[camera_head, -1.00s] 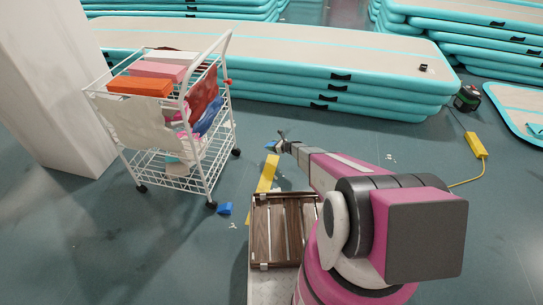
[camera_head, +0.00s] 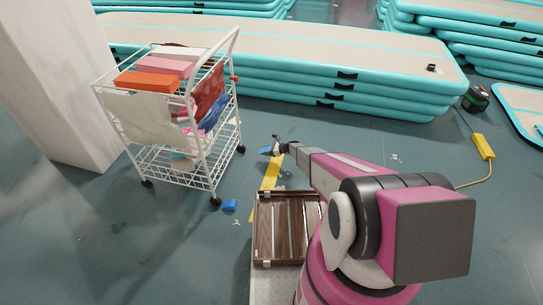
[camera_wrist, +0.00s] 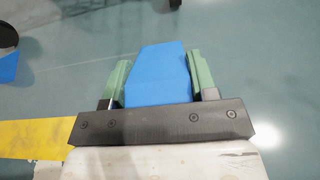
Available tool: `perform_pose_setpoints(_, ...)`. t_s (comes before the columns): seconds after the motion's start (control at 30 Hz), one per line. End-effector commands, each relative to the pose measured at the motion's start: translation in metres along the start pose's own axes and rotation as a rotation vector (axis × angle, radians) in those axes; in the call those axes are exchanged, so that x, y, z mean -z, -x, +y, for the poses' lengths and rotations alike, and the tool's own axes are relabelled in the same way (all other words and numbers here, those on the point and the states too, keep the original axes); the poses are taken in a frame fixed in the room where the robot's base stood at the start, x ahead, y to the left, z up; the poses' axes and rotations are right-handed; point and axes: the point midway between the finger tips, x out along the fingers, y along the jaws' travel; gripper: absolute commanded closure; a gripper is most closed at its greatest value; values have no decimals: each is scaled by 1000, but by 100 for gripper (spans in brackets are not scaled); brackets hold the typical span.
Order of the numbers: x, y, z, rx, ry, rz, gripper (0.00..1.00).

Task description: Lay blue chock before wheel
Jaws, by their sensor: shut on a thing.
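My gripper (camera_head: 272,147) is shut on a blue chock (camera_wrist: 158,76), which sits between the two green fingers in the wrist view. In the head view the held chock (camera_head: 265,150) shows as a small blue patch at the tip of my arm, right of the white wire cart (camera_head: 190,165). I cannot tell whether it touches the floor. A second blue chock (camera_head: 229,205) lies on the floor beside the cart's front caster wheel (camera_head: 215,201). That chock (camera_wrist: 8,66) and a dark wheel (camera_wrist: 7,34) also show at the left edge of the wrist view. Another caster wheel (camera_head: 241,149) stands left of my gripper.
A yellow strip (camera_head: 269,178) lies on the floor below my gripper. Stacked inflatable tracks (camera_head: 340,85) stand behind. A brown slatted crate (camera_head: 288,228) is in front of me. A yellow box with a cable (camera_head: 483,147) lies at right.

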Motion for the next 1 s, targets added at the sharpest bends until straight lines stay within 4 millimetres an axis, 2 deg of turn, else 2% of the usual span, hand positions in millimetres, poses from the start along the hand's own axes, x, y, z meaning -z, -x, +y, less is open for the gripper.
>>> perform_pose_setpoints(0.03, 9, 1, -11, 1, 0, 0, 74)
perform_pose_setpoints(0.1, 16, 4, -18, 0, 0, -1, 74)
perform_pose_setpoints(0.23, 24, 8, -27, 0, 0, -1, 74)
perform_pose_setpoints(0.37, 28, 8, -28, 0, 0, -1, 74)
perform_pose_setpoints(0.67, 62, -6, -29, 0, -1, 0, 74)
perform_pose_setpoints(1.0, 64, -7, -28, 0, 0, -1, 74)
